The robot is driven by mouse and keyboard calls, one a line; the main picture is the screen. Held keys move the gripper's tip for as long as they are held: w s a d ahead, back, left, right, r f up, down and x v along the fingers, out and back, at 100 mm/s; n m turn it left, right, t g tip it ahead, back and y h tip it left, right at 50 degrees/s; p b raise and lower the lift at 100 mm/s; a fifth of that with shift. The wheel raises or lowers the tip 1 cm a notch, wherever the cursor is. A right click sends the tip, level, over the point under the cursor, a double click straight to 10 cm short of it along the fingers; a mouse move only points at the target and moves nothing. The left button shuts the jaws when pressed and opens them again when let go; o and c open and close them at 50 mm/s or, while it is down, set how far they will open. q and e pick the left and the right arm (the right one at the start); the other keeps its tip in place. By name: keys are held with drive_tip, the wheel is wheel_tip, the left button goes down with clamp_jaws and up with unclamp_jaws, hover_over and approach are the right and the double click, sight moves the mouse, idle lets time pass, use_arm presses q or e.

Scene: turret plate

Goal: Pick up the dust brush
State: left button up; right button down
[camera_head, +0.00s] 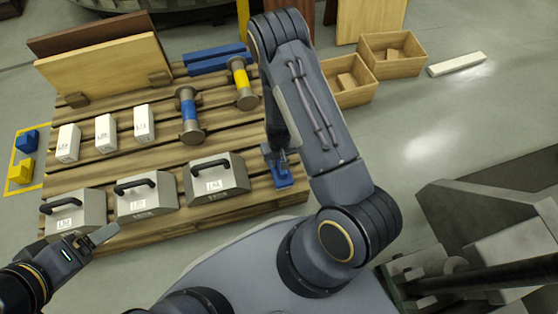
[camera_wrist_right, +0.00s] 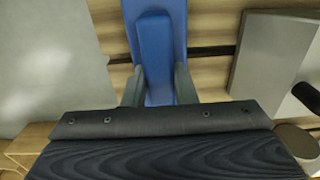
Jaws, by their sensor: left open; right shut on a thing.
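The dust brush, a blue piece (camera_head: 281,178), is at the right end of the slatted wooden pallet (camera_head: 240,215). My right gripper (camera_head: 280,161) comes down from above and is shut on it. In the right wrist view the blue brush (camera_wrist_right: 160,50) lies lengthwise between the two grey fingers (camera_wrist_right: 158,88). Its near end is hidden by my wrist. I cannot tell whether it still touches the slats. My left gripper (camera_head: 100,238) is open and empty at the pallet's front left corner.
Several grey cases with black handles (camera_head: 216,180) stand along the pallet's front, the nearest just left of the brush. White boxes (camera_head: 105,133) and blue and yellow spools (camera_head: 190,113) stand behind. Wooden crates (camera_head: 392,57) sit on the floor at back right.

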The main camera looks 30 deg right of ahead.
wheel_tip(320, 180, up, 3)
drive_tip(key=shift+p, duration=0.85)
drive_tip(key=s+a+r+p, duration=0.5)
drive_tip(key=s+a+r, duration=0.2)
drive_tip(key=a, duration=0.5)
drive_tip(key=shift+r+p, duration=0.4)
drive_tip(key=shift+r, duration=0.85)
drive_tip(key=shift+s, duration=0.1)
